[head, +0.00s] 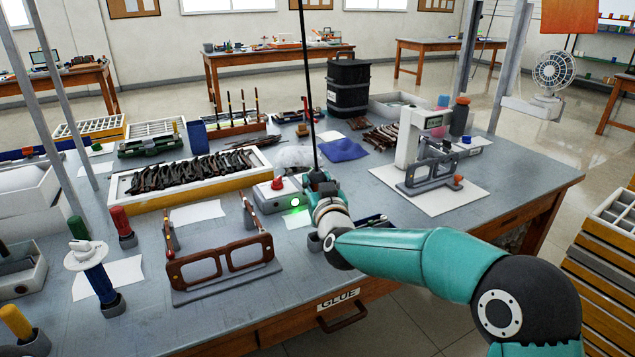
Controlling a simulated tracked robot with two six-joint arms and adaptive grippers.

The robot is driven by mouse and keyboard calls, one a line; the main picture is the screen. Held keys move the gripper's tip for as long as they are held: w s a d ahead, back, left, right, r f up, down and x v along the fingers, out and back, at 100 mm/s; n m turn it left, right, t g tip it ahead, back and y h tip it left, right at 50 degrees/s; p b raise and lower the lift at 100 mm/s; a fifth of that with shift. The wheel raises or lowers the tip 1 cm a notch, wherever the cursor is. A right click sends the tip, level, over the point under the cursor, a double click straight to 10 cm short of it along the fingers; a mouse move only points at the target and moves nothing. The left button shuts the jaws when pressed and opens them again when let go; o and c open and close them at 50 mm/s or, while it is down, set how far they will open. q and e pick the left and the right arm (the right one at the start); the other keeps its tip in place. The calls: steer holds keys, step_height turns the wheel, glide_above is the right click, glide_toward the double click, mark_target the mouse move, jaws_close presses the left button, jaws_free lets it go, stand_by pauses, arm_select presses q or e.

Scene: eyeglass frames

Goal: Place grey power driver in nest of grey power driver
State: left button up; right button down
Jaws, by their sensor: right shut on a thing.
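My right gripper (318,182) is over the middle of the bench, just right of the box with the red button. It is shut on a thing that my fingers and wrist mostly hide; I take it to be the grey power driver. A thin black line comes down from above and ends at the gripper. A small grey cup (314,242) stands on the bench just below my right wrist; I cannot tell for certain that it is the nest. My left gripper is not in view.
A grey box with a red button (278,184) and a green light stands left of my gripper. A brown eyeglass frame (220,258) sits on a stand in front. A tray of dark frames (190,178) lies behind left. A white press (414,136) stands to the right.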

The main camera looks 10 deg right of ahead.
steer(key=shift+f+b, duration=2.15)
steer(key=shift+f, duration=0.6)
steer(key=shift+f+b, duration=0.5)
steer(key=c, duration=0.7)
jaws_free()
steer(key=shift+o, duration=0.2)
steer(key=shift+f, duration=0.1)
steer(key=s, duration=1.2)
steer(key=shift+d, duration=0.1)
